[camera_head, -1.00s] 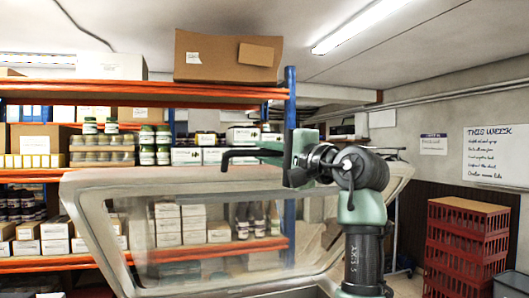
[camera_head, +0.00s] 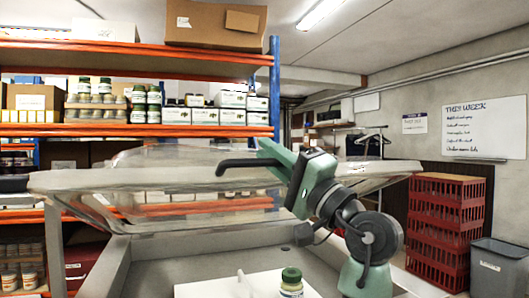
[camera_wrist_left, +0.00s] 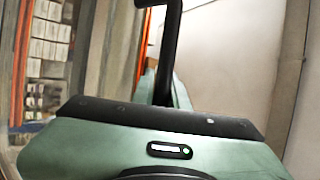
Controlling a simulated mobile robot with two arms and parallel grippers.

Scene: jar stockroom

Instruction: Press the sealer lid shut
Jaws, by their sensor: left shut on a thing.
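The sealer lid (camera_head: 150,184) is a clear panel in a pale grey frame. It is raised and tilted above the open grey sealer body (camera_head: 190,240). A black bar handle (camera_head: 235,163) sticks out at the lid's near edge. My left gripper (camera_head: 270,155) is shut on this handle. In the left wrist view the handle (camera_wrist_left: 169,50) runs up from the gripper as a dark bar, and the fingertips are largely hidden. A jar with a green cap (camera_head: 291,281) stands at a white panel (camera_head: 215,288) inside the body. My right gripper is out of view.
Orange shelves with boxes (camera_head: 215,115) and jars stand behind the sealer. A stack of red crates (camera_head: 445,225) and a grey bin (camera_head: 498,265) stand on the right. A whiteboard (camera_head: 484,128) hangs on the right wall.

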